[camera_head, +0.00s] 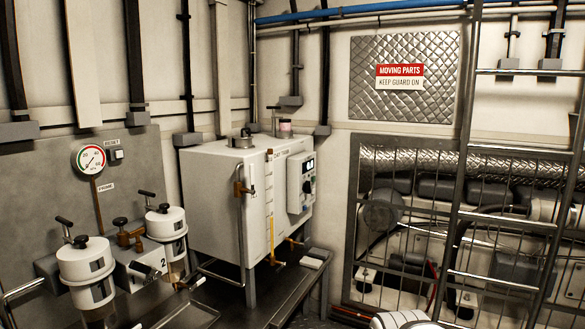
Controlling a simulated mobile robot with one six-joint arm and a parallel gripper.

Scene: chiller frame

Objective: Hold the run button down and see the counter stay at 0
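A pale control box (301,183) is mounted on the right side of a white tank (215,175). It has a small dark display (308,166) near its top and dark round controls (307,187) below. The display's digits are too small to read, and I cannot tell which control, if any, is the run button. A separate small switch (116,154) under a RESET label sits on the grey wall panel at left. My gripper does not show in this view, and nothing is seen touching the box.
A gauge (91,158) and two white canisters (87,272) with lever valves stand at left. Brass valves and a sight tube (270,200) stick out from the tank's front. A ladder (460,180) and a barred guard (400,235) over pipes fill the right side.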

